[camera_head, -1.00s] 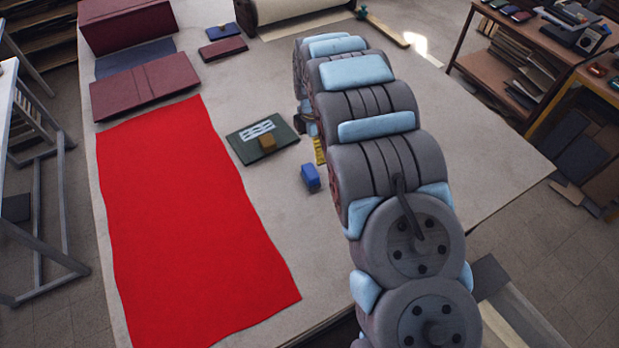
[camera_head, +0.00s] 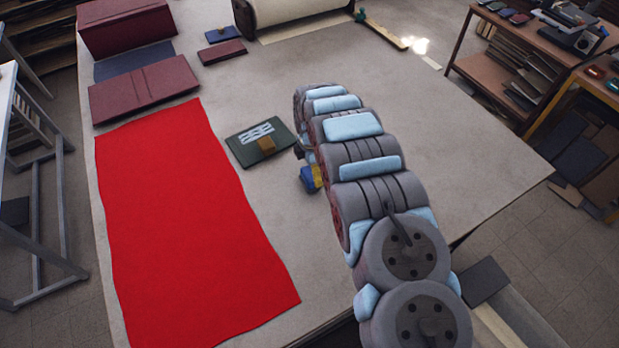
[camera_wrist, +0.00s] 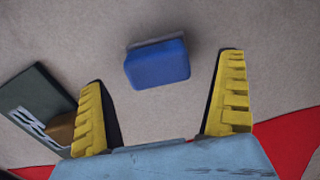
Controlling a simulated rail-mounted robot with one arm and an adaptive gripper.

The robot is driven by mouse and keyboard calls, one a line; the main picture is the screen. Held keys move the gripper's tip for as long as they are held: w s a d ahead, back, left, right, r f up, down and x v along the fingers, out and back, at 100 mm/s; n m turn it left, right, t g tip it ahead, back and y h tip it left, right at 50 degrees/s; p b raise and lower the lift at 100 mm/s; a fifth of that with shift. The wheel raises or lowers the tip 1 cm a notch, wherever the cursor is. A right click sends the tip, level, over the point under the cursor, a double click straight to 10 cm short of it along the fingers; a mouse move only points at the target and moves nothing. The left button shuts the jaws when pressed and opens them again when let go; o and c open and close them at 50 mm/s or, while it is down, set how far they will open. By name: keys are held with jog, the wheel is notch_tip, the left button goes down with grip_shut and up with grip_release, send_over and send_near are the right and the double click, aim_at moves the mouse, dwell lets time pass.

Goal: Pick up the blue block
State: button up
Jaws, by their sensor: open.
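The blue block (camera_head: 308,181) lies on the pale table beside the end of my arm in the head view. In the wrist view the blue block (camera_wrist: 157,63) lies ahead of and between the two yellow fingers, nearer the top of the picture, with bare table around it. My gripper (camera_wrist: 165,75) is open and empty, its fingers spread wider than the block. In the head view my gripper (camera_head: 317,174) is mostly hidden by my arm, with a yellow finger showing right next to the block.
A dark green book (camera_head: 245,150) with a brown block (camera_head: 267,145) on it lies left of the blue block. A red cloth (camera_head: 180,220) covers the table's left side. Maroon covers (camera_head: 145,88) lie behind it. The table (camera_head: 450,150) is clear on the right.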

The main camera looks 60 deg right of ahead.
aim_at(309, 173)
jog(key=shift+w+f, duration=0.15)
jog(key=shift+f, duration=0.85)
jog(key=shift+w+f, duration=0.15)
jog(key=shift+f, duration=1.85)
jog(key=c, duration=1.2)
